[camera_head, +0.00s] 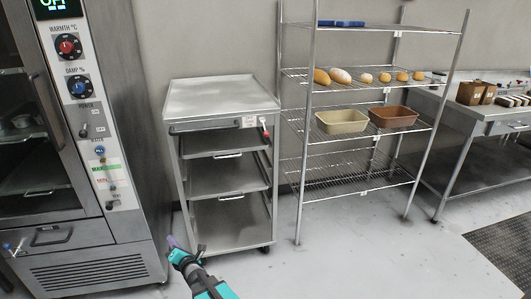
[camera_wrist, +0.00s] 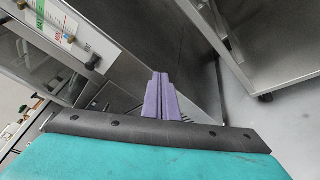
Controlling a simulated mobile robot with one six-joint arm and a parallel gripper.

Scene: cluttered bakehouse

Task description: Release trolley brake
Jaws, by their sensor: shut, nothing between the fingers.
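The steel trolley (camera_head: 222,97) stands on castors between the proofing cabinet and the wire rack. It has a flat top, a handle bar and several open shelves. A small red and white lever (camera_head: 264,128) sits at its upper right front post beside a label; I cannot tell its position. My gripper (camera_head: 172,242) is low in front of the trolley's left side, apart from it. Its purple fingers (camera_wrist: 160,88) are shut and empty. In the wrist view, the trolley's lower corner (camera_wrist: 270,45) and one castor (camera_wrist: 265,97) show at upper right; the lever is out of that view.
The proofing cabinet (camera_head: 130,180) with dials and switches stands close on the left. A wire rack (camera_head: 350,80) with loaves and two bread tins is at the right, close to the trolley. A steel table (camera_head: 470,125) stands farther right. Floor (camera_head: 340,260) in front is clear.

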